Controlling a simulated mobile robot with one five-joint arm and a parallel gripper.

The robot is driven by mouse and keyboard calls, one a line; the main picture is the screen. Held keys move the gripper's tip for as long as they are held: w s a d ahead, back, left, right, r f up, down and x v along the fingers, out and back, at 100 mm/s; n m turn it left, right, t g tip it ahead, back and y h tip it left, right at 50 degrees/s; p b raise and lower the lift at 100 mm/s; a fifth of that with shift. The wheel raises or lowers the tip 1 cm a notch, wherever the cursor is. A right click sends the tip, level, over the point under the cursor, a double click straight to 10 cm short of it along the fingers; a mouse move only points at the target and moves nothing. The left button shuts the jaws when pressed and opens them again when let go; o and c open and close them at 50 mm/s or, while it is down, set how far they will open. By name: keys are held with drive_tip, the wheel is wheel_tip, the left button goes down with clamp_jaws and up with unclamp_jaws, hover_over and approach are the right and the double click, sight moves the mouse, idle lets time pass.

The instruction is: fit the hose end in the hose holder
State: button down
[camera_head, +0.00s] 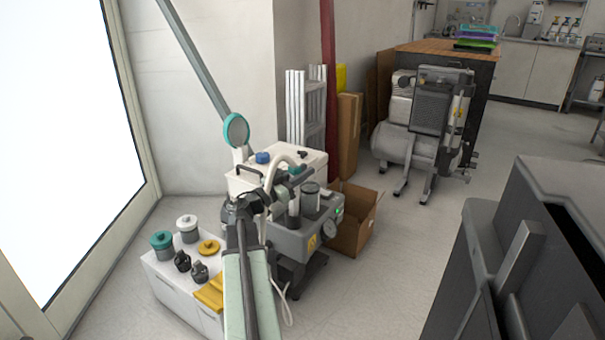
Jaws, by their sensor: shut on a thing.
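The compressor (305,238) is a grey unit on a dark stand left of centre, with a gauge, a small green light and a white tank (250,181) behind it. A cream hose (284,159) arcs over near the tank and comes down towards my gripper (262,197). My gripper is shut on the hose end, in front of the compressor. The fingertips and the hose end are small and partly hidden by dark parts of the arm. I cannot pick out the hose holder clearly among the fittings.
A white cabinet (178,292) with jars, dark fittings and yellow cloths stands at left. An open cardboard box (356,222) sits right of the compressor. A larger compressor (420,125) stands farther back. Dark grey equipment (535,250) fills the lower right. Floor between is clear.

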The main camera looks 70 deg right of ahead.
drive_tip(key=shift+f, duration=0.1)
wheel_tip(320, 180, down, 2)
drive_tip(key=shift+a+f+b, duration=0.1)
drive_tip(key=shift+b, duration=1)
drive_tip(key=c, duration=1.2)
unclamp_jaws()
drive_tip(key=shift+s, duration=0.1)
drive_tip(key=shift+o, duration=0.2)
drive_tip(key=shift+a, duration=0.1)
